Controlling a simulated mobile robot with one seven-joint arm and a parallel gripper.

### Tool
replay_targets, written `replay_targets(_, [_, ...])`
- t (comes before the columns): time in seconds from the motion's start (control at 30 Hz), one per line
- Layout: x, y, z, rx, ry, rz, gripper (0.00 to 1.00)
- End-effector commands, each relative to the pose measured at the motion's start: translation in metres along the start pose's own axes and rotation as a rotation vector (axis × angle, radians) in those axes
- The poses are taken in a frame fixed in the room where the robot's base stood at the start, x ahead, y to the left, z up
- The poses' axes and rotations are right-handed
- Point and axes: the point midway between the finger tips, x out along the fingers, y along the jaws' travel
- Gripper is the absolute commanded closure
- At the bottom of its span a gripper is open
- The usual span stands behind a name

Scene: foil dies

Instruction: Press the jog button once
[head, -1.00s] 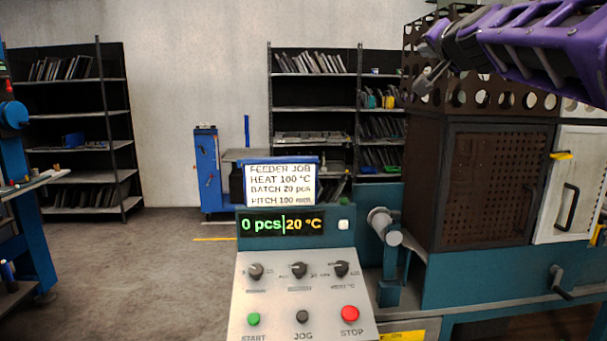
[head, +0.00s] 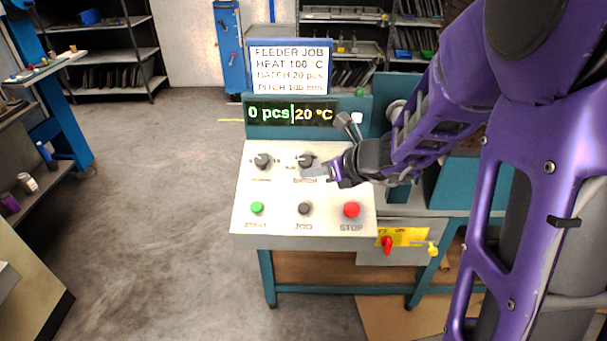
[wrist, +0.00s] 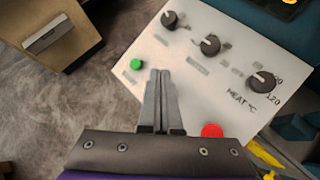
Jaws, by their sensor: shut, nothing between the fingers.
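The dark jog button (head: 305,208) sits in the bottom row of the sloped white panel (head: 262,187), above its JOG label. The green START button (head: 257,207) is to its left and the red STOP button (head: 352,209) to its right. My gripper (head: 306,171) is shut and empty over the panel, its tips showing just above the jog button in the head view. In the wrist view my shut fingers (wrist: 162,74) lie between the green button (wrist: 136,65) and the red button (wrist: 211,131); the jog button is hidden there.
Dark knobs (head: 262,161) stand on the panel's upper row, one partly hidden by my gripper. The display (head: 290,114) reads 0 pcs and 20 °C, under a job card (head: 290,68). A yellow plate with a red switch (head: 388,245) is below right. Open floor lies left.

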Motion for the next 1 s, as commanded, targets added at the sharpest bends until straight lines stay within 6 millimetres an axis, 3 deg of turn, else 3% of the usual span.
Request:
replay_targets(0.1, [0.002, 0.012, -0.017, 0.154, -0.004, 0.035, 1.00])
replay_targets(0.2, [0.003, 0.017, -0.022, 0.207, -0.006, 0.048, 1.00])
replay_targets(0.67, [0.007, 0.017, -0.025, 0.211, -0.007, 0.050, 1.00])
replay_targets(1.0, [0.032, 0.005, -0.048, 0.211, -0.006, 0.050, 1.00])
